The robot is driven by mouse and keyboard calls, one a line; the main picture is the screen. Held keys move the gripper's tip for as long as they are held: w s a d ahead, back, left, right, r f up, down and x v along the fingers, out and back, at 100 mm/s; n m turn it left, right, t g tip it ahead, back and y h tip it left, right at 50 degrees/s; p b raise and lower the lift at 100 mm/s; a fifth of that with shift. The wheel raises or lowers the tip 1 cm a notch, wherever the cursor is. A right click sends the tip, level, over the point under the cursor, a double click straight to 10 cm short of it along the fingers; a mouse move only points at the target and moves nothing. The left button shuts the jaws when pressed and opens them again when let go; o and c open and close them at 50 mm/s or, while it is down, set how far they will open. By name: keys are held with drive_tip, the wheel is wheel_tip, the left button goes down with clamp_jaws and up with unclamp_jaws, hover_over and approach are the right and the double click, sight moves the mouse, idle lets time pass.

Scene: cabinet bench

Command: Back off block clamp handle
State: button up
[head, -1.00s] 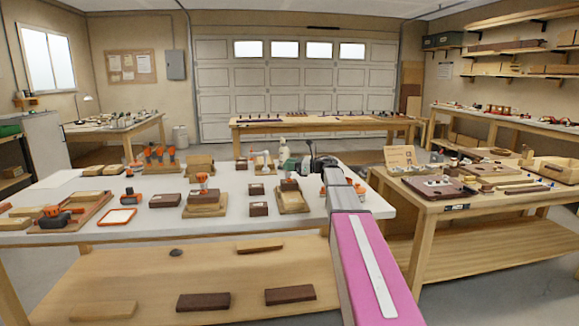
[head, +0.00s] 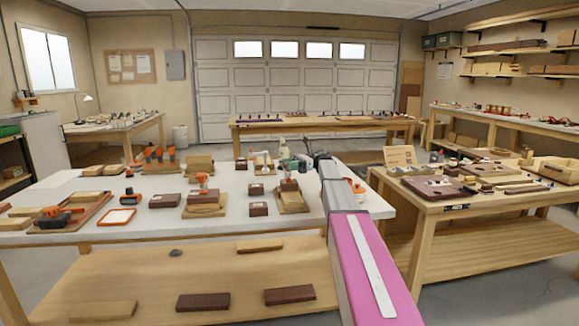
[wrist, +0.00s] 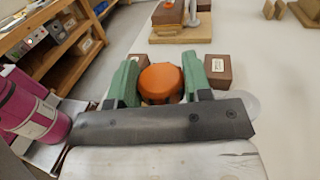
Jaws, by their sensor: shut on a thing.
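The block clamp handle is a round orange knob (wrist: 160,82), seen from above in the wrist view. My gripper (wrist: 160,75) has one green finger on each side of it and is shut on it. Brown blocks with pale labels stand beyond the left finger (wrist: 44,62) and the right finger (wrist: 218,68). The clamp's screw and body below the knob are hidden. In the head view my gripper (head: 293,163) is over the right part of the white table, and the knob in it cannot be made out.
The white table (head: 110,189) carries several blocks and clamps. Another clamp on a wooden base (wrist: 180,35) stands ahead in the wrist view. A wooden workbench (head: 440,205) with parts on top is to the right.

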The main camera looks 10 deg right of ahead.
idle(0.4)
drive_tip(key=o, duration=0.9)
drive_tip(key=shift+o, duration=0.2)
